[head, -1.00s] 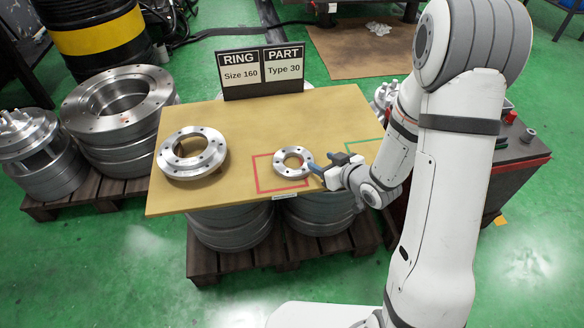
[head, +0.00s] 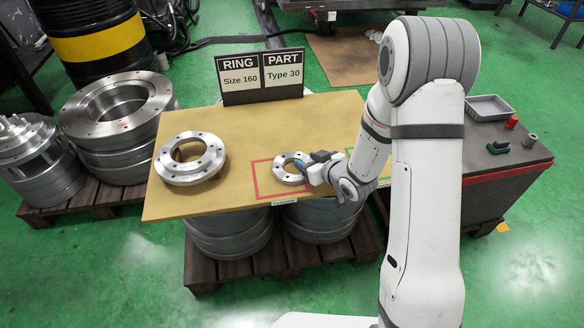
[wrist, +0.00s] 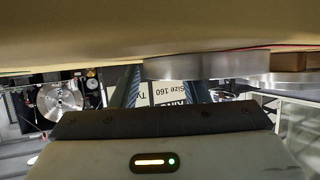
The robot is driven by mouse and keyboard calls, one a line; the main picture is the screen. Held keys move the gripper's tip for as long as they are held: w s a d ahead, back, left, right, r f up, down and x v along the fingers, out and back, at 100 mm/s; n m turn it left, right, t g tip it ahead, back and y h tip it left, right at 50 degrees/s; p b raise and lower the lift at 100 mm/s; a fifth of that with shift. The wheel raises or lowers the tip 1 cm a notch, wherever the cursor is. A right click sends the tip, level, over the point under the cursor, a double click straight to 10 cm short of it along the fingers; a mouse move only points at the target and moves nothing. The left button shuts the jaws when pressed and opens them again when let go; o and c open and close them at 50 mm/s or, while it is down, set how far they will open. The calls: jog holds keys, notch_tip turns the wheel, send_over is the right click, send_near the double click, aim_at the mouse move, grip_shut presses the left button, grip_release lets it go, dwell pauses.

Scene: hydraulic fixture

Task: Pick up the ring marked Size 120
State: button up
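A small steel ring (head: 281,174) with bolt holes lies flat inside a red outline on the tan table. A larger steel ring (head: 190,177) lies on the left part of the table. No Size 120 marking is readable on either; the sign (head: 262,76) reads Ring Size 160, Part Type 30. My gripper (head: 304,168) is at the right edge of the small ring, overlapping it in the head view. In the wrist view my blue fingers (wrist: 160,88) stand apart, with the sign showing between them. A ring edge (wrist: 200,67) lies close by; contact is unclear.
The tan table (head: 235,125) rests on steel drums over a pallet. A green outline lies right of the red one, partly behind my arm. A grey cabinet (head: 500,150) with a tray stands to the right. The table between the rings is clear.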

jog(key=shift+s+f, duration=0.1)
grip_shut()
dwell(0.3)
